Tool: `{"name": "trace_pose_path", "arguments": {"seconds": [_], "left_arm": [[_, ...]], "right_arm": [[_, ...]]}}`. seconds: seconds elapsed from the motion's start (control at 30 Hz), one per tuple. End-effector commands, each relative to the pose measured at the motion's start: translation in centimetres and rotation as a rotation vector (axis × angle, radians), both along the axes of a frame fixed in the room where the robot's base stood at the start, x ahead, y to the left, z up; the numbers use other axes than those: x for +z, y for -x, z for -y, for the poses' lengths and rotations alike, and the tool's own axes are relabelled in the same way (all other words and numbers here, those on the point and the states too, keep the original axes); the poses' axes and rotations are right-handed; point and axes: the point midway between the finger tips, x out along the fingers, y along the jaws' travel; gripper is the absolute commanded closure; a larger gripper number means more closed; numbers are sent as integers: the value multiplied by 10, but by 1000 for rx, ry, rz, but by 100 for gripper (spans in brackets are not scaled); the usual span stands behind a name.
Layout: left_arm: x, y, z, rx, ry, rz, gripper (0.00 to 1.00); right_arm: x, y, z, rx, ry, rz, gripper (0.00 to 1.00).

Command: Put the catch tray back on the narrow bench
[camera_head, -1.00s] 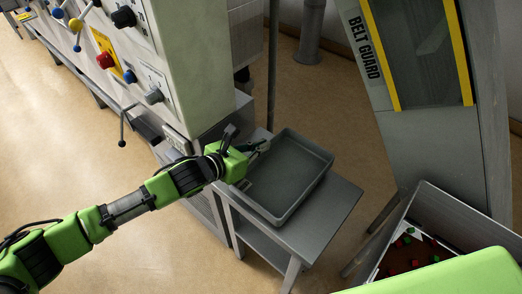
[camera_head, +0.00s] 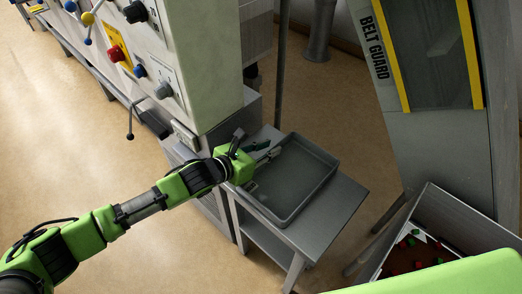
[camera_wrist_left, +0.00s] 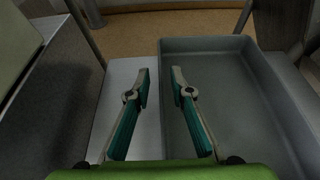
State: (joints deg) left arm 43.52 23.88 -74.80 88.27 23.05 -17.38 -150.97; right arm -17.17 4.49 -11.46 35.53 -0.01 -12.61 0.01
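The catch tray (camera_head: 316,188), a shallow grey rectangular tray, lies flat on the narrow bench (camera_head: 335,222), a small grey metal table beside the machine. My left gripper (camera_head: 274,150) is at the tray's far left side. In the left wrist view my left gripper (camera_wrist_left: 162,76) is open, its teal-padded fingers apart. One finger is on each side of the line of the wall of the tray (camera_wrist_left: 225,110); I see no contact, and cannot tell how low the tips reach. My right gripper is out of view.
A machine cabinet (camera_head: 205,85) with knobs and levers stands left of the bench. A belt guard (camera_head: 425,60) rises at the right. A metal bin (camera_head: 455,212) with red and green pieces stands at the lower right. The floor at left is clear.

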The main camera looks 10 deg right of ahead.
Motion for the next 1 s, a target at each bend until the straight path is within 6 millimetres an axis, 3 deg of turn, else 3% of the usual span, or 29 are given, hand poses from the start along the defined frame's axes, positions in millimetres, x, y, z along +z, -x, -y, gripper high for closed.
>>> {"name": "trace_pose_path", "arguments": {"seconds": [0.63, 1.0], "left_arm": [[40, 57, -79, 1, -2, 0, 79], [47, 66, -89, 0, 0, 0, 79]], "right_arm": [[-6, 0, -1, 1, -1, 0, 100], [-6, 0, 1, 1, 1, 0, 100]]}}
